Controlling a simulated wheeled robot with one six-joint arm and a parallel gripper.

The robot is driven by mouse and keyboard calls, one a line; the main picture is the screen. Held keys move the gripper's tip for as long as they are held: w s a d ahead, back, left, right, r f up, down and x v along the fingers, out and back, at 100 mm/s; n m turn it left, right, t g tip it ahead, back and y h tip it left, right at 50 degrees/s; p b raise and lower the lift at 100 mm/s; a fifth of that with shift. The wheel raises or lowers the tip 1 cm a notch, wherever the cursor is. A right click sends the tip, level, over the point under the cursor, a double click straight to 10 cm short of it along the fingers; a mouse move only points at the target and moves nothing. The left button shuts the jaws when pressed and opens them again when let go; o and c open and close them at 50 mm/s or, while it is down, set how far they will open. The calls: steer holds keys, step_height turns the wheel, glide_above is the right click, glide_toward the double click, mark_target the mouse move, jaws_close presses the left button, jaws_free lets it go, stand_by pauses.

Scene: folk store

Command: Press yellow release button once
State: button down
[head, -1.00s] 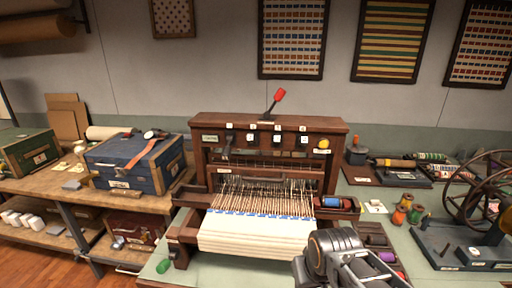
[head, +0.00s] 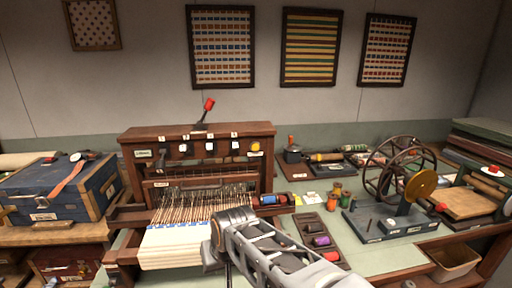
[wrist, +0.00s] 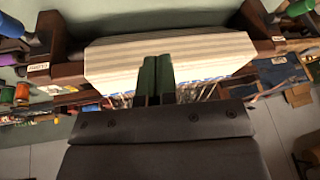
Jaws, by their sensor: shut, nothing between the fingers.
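The yellow button (head: 255,147) is a small round knob at the right end of the front panel of the wooden loom (head: 196,133) in the head view. A label sits just below it. My arm reaches in from the bottom of the head view, below and in front of the button, and its fingertips are not clear there. In the wrist view my gripper (wrist: 157,76) is shut and empty, its two dark green fingers together in front of the cream cloth (wrist: 215,50) of the loom. The button is not visible in the wrist view.
A red-tipped lever (head: 208,104) stands on top of the loom. A spool tray (head: 318,238) lies right of it, and a spinning wheel (head: 398,170) stands farther right. A blue chest (head: 62,190) is at the left.

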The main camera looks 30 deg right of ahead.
mark_target(256, 150)
steer(key=w+d+r+m+t+p, duration=0.1)
steer(key=w+d+r+m, duration=0.3)
steer(key=d, duration=0.3)
steer(key=w+d+r+m+t+p, duration=0.1)
steer(key=w+d+r+m+t, duration=0.1)
steer(key=w+d+r+m, duration=0.3)
steer(key=w+d+r+m+t+h+p, duration=0.1)
steer(key=w+d+r+m+t, duration=0.1)
steer(key=w+d+r+m, duration=0.2)
steer(key=w+d, duration=0.3)
steer(key=d, duration=0.4)
steer(key=shift+r+m, duration=0.2)
steer(key=shift+m, duration=0.2)
steer(key=shift+w, duration=0.1)
steer(key=shift+w+d+p, duration=0.6)
steer(key=shift+w+p, duration=0.25)
steer(key=shift+w, duration=0.45)
steer(key=shift+w+d+p, duration=0.65)
steer(key=shift+w+p, duration=0.25)
steer(key=shift+w, duration=0.35)
steer(key=shift+w+d+p, duration=0.6)
steer(key=shift+w+p, duration=0.25)
steer(key=shift+w, duration=0.45)
steer(key=shift+w, duration=0.15)
steer(key=shift+w+d, duration=0.15)
steer(key=shift+w, duration=0.2)
